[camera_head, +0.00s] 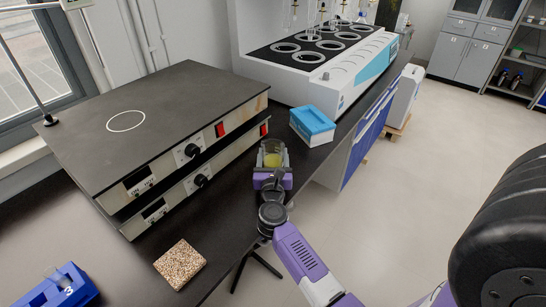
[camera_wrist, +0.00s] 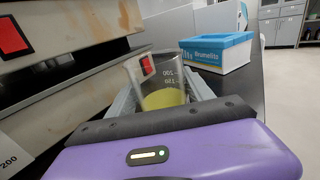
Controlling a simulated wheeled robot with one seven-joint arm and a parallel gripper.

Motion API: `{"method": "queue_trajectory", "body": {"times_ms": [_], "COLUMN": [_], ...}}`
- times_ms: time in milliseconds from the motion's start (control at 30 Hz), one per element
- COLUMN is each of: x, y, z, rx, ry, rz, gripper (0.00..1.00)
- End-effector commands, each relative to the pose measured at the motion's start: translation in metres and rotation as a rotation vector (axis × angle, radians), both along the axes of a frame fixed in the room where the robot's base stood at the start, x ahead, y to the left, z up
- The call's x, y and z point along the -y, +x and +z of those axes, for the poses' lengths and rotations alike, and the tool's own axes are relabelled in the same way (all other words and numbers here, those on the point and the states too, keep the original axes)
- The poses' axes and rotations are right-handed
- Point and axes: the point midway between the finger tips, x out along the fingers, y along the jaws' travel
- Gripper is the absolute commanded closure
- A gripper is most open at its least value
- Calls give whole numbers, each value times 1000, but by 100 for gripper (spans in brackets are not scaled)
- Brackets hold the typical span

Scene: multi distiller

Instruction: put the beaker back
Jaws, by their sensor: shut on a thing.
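A clear glass beaker (camera_wrist: 166,82) with printed volume marks and yellow liquid in its lower part is between the two grey fingers of my gripper (camera_wrist: 160,90). In the head view the beaker (camera_head: 272,158) is upright near the end of my purple arm, by the right edge of the dark bench (camera_head: 222,190). My gripper (camera_head: 271,163) is shut on the beaker. The purple wrist body hides the beaker's base, and I cannot tell whether it touches the bench.
A stacked hotplate unit (camera_head: 160,125) with a white ring on top stands left of the beaker. A blue-and-white box (camera_head: 312,125) stands just beyond it. A white multi-position distiller (camera_head: 345,85) is at the back. A cork-like block (camera_head: 180,264) and blue device (camera_head: 62,288) lie nearer.

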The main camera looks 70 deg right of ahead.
Motion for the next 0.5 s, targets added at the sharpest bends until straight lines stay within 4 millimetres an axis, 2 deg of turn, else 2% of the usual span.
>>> {"method": "queue_trajectory", "body": {"times_ms": [233, 267, 367, 500], "x": [0, 0, 0, 0], "y": [0, 0, 0, 0], "z": [-3, -4, -3, -3], "rx": [1, 0, 0, 0], "ry": [-1, 0, 0, 0], "rz": [0, 0, 0, 0], "gripper": [98, 38, 18, 18]}}
